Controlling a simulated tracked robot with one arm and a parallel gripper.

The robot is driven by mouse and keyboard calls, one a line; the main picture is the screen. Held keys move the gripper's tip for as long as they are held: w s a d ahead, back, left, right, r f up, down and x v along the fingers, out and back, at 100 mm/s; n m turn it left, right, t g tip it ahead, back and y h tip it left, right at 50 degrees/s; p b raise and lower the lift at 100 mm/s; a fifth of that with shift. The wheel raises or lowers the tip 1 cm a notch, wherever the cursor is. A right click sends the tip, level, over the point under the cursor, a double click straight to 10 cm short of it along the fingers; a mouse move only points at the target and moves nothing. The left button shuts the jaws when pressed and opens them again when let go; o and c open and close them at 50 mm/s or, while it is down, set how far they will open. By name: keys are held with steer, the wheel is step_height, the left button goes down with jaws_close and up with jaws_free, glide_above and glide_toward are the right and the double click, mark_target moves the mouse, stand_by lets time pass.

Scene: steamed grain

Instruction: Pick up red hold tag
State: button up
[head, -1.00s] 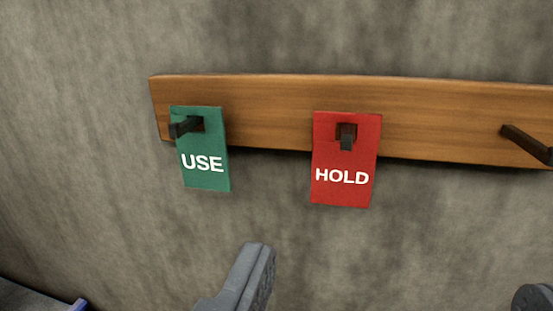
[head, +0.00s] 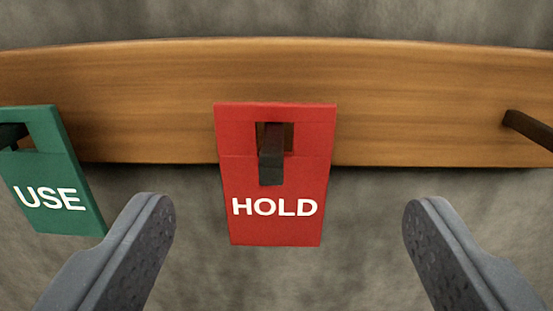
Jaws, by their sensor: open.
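The red hold tag (head: 275,228) hangs in the middle of the head view, with "HOLD" in white letters. A dark peg (head: 271,155) passes through the square hole near its top. The tag hangs upright in front of a wooden rail. My gripper (head: 290,215) is open and empty, with one grey finger on each side of the tag and wide gaps between. The fingertips appear level with the tag's lower half and nearer the camera. I cannot tell the exact depth between them and the tag.
The wooden rail (head: 420,100) runs across the wall (head: 370,210). A green "USE" tag (head: 60,210) hangs on a peg at the left, close to my left finger in the picture. An empty dark peg (head: 528,128) sticks out at the right.

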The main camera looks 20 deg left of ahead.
mark_target(275, 169)
steer(key=shift+a+r+p+x, duration=0.15)
steer(key=shift+p+x, duration=0.25)
steer(key=shift+x, duration=0.85)
steer(key=shift+a+r+p+x, duration=0.15)
steer(key=shift+p+x, duration=0.25)
steer(key=shift+x, duration=0.9)
steer(key=shift+f, duration=0.15)
steer(key=c, duration=1)
